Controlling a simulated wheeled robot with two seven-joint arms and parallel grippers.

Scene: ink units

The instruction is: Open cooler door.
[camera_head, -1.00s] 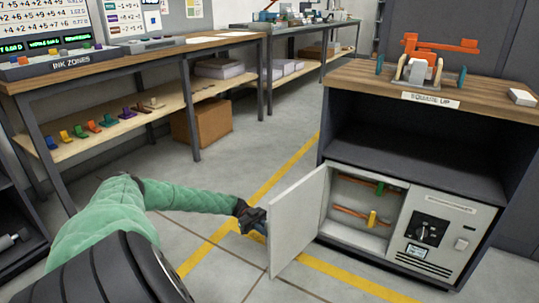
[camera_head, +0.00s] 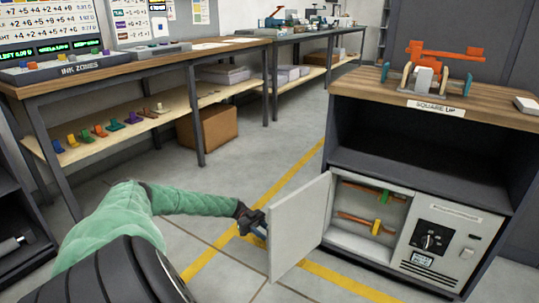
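The cooler (camera_head: 440,235) is a light grey unit in the lower part of a dark cabinet at the right. Its white door (camera_head: 298,228) stands swung wide open to the left. Inside the open compartment are two reddish-brown rails, one with a green clip (camera_head: 384,197) and one with a yellow clip (camera_head: 376,227). My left gripper (camera_head: 257,224) is at the door's left edge, partly hidden behind the door. I cannot tell whether its fingers are closed or touching the door. My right gripper is not in view.
The cabinet's wooden top (camera_head: 390,92) carries an orange-armed device (camera_head: 440,62). A workbench (camera_head: 130,68) with a lower shelf of coloured pieces stands at the left. A cardboard box (camera_head: 208,127) sits under it. The floor between bench and cabinet is clear, with yellow lines.

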